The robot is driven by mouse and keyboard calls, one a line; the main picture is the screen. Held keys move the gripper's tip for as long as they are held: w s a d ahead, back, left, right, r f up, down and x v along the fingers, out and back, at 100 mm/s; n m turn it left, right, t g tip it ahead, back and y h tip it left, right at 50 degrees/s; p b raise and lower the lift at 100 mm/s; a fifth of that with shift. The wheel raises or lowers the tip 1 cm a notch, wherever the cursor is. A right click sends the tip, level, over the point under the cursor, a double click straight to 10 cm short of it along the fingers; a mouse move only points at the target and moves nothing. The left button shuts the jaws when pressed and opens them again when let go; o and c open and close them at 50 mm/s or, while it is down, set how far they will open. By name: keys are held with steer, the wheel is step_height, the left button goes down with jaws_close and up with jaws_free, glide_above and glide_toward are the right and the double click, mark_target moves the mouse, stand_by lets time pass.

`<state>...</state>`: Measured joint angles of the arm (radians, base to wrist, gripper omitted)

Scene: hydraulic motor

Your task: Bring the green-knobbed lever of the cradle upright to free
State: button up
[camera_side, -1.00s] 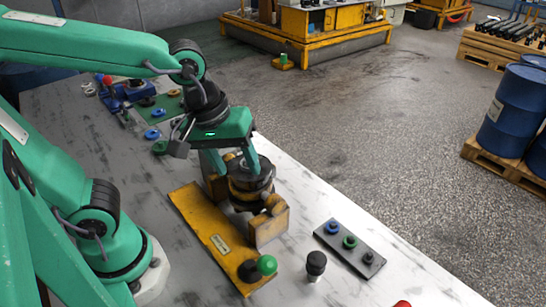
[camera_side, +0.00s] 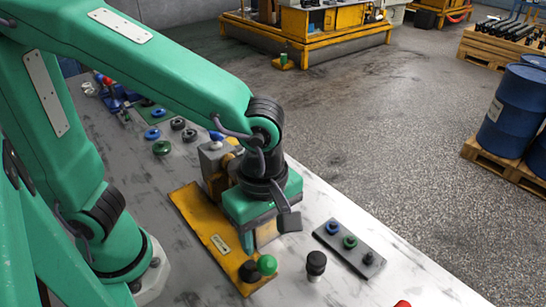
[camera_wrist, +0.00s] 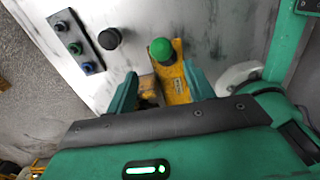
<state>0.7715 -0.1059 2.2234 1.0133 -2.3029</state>
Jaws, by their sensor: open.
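The green-knobbed lever (camera_side: 267,265) is at the near end of the yellow cradle (camera_side: 192,203), its ball low beside a black hub. I cannot clearly tell the lever's angle. In the wrist view the green knob (camera_wrist: 161,49) lies ahead of my gripper (camera_wrist: 161,88), between the lines of its two green fingers. The fingers are apart, with part of the yellow cradle (camera_wrist: 176,82) between them. In the side view my gripper is over the cradle, short of the knob and not touching it. The motor in the cradle is mostly hidden behind my gripper and wrist.
A black knob (camera_side: 316,263) stands on the table right of the lever. A dark plate (camera_side: 349,247) with blue, green and black plugs lies further right. Several rings and plugs lie on the table behind, near a blue fixture (camera_side: 115,100). The bench's right edge is close.

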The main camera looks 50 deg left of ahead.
mark_target(266, 259)
steer(key=shift+s+d+f, duration=0.1)
steer(key=shift+s+d, duration=0.05)
steer(key=shift+d, duration=0.1)
steer(key=shift+f, duration=0.2)
steer(key=shift+f, duration=4.35)
steer(key=c, duration=0.6)
steer(key=shift+c, duration=0.2)
